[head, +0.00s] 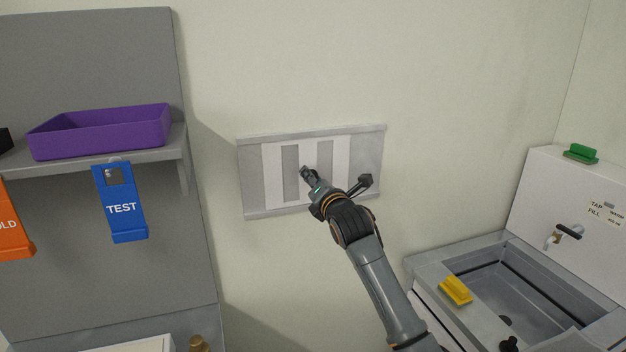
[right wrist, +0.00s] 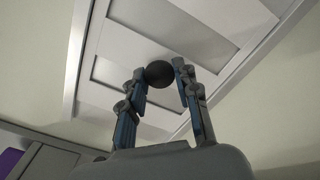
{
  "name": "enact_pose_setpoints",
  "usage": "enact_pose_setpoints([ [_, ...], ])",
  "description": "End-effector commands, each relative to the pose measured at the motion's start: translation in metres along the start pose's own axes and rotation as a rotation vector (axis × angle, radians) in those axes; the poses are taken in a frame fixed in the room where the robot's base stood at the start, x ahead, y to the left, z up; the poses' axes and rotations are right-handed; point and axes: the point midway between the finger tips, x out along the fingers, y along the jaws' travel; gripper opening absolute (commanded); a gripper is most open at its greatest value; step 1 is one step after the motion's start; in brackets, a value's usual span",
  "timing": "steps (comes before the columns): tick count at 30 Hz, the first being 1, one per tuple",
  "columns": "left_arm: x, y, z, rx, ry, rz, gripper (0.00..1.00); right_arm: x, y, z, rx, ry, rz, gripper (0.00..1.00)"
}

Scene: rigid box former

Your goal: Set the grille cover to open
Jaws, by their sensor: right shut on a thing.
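The grille cover (head: 271,170) is a pale panel with grey upright slots, set between an upper and a lower rail on the wall in the middle of the head view. It also shows in the right wrist view (right wrist: 160,28), tilted across the picture. A round black knob (right wrist: 159,73) stands out from it. My right gripper (right wrist: 160,78) is shut on this knob, a fingertip on each side. In the head view my right gripper (head: 306,174) is at the panel's middle, and hides part of its lower right. My left gripper is not in view.
At left, a grey shelf (head: 187,165) holds a purple tray (head: 100,132); a blue TEST tag (head: 121,206) and an orange tag (head: 12,222) hang below. At right is a sink (head: 515,292) with a tap (head: 567,232), a yellow item (head: 456,291) and a green item (head: 581,153).

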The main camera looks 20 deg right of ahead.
Motion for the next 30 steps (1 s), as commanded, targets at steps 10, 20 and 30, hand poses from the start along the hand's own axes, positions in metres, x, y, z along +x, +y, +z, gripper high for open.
enact_pose_setpoints([
  [10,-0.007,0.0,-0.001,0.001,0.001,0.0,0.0,0.001,-0.016,0.018,-0.008,-0.003,-0.003,0.0],
  [20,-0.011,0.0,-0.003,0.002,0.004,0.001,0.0,0.0,-0.035,0.034,-0.001,-0.001,-0.002,0.0],
  [30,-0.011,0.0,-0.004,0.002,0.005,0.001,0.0,0.0,-0.034,0.034,-0.001,-0.001,-0.002,0.55],
])
